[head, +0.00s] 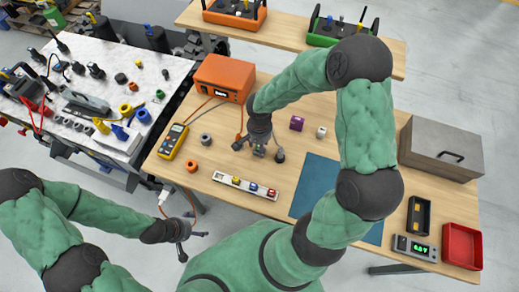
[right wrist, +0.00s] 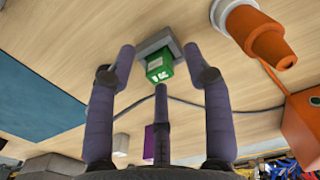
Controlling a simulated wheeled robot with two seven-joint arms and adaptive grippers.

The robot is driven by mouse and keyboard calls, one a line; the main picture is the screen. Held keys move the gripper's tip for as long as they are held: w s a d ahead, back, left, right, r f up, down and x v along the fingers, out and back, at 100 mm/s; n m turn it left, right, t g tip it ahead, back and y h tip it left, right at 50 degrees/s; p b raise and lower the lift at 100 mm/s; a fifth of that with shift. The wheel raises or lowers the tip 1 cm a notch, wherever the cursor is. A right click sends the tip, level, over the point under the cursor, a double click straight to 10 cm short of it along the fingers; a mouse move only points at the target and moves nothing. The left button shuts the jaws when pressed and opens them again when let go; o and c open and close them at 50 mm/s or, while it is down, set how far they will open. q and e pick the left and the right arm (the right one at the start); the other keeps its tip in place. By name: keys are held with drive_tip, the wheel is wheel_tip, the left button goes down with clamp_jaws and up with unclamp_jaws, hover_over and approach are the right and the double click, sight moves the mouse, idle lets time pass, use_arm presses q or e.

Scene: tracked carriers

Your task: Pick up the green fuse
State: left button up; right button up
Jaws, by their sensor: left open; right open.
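The green fuse (right wrist: 160,65) shows in the right wrist view, against a grey block (right wrist: 154,44) on the wooden table. My right gripper (head: 258,151) is open over the table in the head view. In the right wrist view its fingers are spread around the fuse, two at its sides and one below it in the picture. No finger clearly touches the fuse. In the head view the fuse is mostly hidden by the gripper. My left gripper (head: 188,236) is open and empty, off the front left of the table.
A white strip (head: 228,182) with coloured fuses lies in front of my right gripper. A purple block (head: 297,123) and a pale block (head: 321,132) lie to its right. A yellow meter (head: 172,141) and an orange box (head: 224,77) stand left. A blue mat (head: 315,183) lies right.

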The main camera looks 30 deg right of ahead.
drive_tip(key=shift+r, duration=0.1)
clamp_jaws()
